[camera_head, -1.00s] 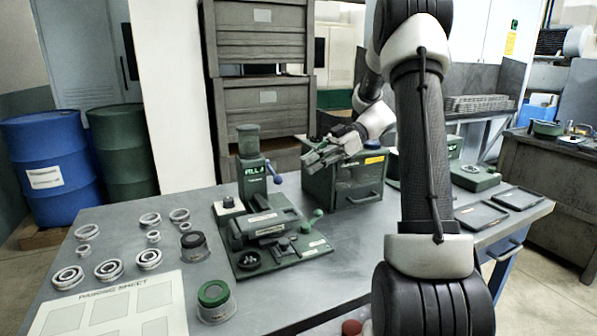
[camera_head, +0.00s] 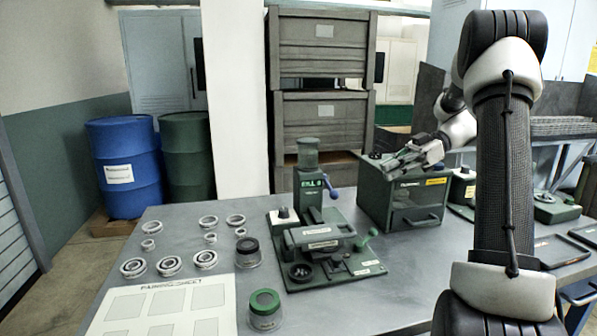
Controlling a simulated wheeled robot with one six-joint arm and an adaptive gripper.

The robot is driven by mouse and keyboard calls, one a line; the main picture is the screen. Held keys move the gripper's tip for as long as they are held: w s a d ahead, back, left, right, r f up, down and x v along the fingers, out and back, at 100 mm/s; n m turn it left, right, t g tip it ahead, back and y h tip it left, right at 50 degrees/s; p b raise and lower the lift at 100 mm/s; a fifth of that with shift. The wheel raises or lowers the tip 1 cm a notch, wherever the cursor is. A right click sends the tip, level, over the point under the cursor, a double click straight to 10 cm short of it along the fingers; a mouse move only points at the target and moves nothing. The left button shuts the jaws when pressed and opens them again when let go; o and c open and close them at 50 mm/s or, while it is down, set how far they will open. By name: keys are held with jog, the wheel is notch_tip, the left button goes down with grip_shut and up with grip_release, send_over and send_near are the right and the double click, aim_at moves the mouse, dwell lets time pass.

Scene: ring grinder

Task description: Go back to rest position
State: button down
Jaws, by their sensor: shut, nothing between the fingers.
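My gripper (camera_head: 408,158) is shut and empty. It hangs above the green box with a drawer handle (camera_head: 404,200), in front of the stacked crates, with its fingers pointing left. I cannot tell whether it touches the box top. My arm rises at the right of the picture and hides part of the table. The green ring grinder (camera_head: 318,235) stands on the grey table (camera_head: 400,268), left of my gripper and apart from it.
Several metal rings (camera_head: 169,265) lie at the table's left, behind a marked sheet (camera_head: 160,312). Two round jars, one black-lidded (camera_head: 248,252) and one green-lidded (camera_head: 264,308), stand near the grinder. Blue (camera_head: 125,168) and green (camera_head: 187,155) barrels stand on the floor behind.

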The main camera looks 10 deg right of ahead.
jog(key=s+d+f+m+h, duration=0.2)
jog(key=s+f+m+h, duration=0.45)
jog(key=m, duration=0.85)
jog(key=s+a+r+m+t+h, duration=0.1)
jog(key=s+a+r+t+h, duration=0.1)
jog(key=s, duration=0.7)
jog(key=s+a+r+m+t+h, duration=0.2)
jog(key=s+a+r+h, duration=0.2)
jog(key=s, duration=0.5)
jog(key=shift+s+a+r+h, duration=0.35)
jog(key=shift+a+r, duration=0.1)
jog(key=shift+a, duration=0.25)
